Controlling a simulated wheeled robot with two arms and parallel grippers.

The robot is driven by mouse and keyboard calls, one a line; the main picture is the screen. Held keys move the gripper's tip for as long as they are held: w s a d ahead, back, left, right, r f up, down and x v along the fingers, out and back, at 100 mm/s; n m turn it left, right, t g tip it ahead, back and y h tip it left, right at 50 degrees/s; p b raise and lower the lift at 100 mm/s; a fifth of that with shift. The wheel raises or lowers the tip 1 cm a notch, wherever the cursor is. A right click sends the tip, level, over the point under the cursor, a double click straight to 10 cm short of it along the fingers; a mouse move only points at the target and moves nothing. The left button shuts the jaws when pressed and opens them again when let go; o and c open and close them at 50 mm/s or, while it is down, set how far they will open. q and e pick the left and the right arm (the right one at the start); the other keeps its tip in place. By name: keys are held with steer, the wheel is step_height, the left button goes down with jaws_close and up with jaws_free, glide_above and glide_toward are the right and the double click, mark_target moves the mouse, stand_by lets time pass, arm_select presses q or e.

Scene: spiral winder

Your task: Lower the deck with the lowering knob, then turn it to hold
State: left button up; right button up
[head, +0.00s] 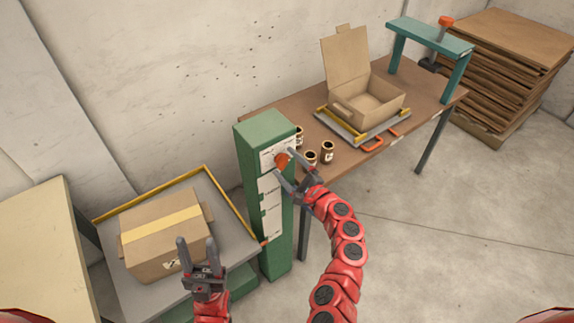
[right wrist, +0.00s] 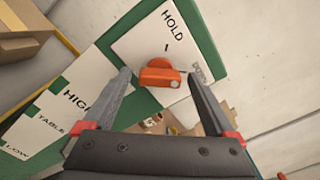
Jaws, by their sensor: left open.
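The orange lowering knob (head: 282,160) is on a white panel near the top of the green post (head: 262,133). In the right wrist view the knob (right wrist: 160,74) sits below the word HOLD and a short mark. My right gripper (head: 291,172) is open in front of the knob, fingers spread to either side; contact is not clear. The grey deck (head: 235,232) with yellow rails carries a taped cardboard box (head: 165,235). My left gripper (head: 197,250) is open and empty in front of that box.
A scale panel (right wrist: 68,112) reads HIGH, TABLE and LOW. The brown table (head: 255,104) behind the post bears several jars (head: 327,151), an open carton (head: 368,98) on a tray and a teal frame (head: 432,36). Cardboard stacks (head: 515,60) stand at right.

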steer(key=c, duration=1.2)
steer(key=shift+f+n+b, duration=0.2)
steer(key=shift+n+b, duration=0.2)
steer(key=shift+b, duration=0.45)
steer(key=shift+c, duration=0.2)
steer(key=shift+r+n+b, duration=0.1)
steer(key=shift+n+b, duration=7.6)
steer(key=shift+b, duration=2.5)
steer(key=o, duration=1.4)
steer(key=shift+c, duration=0.2)
steer(key=shift+s, duration=0.1)
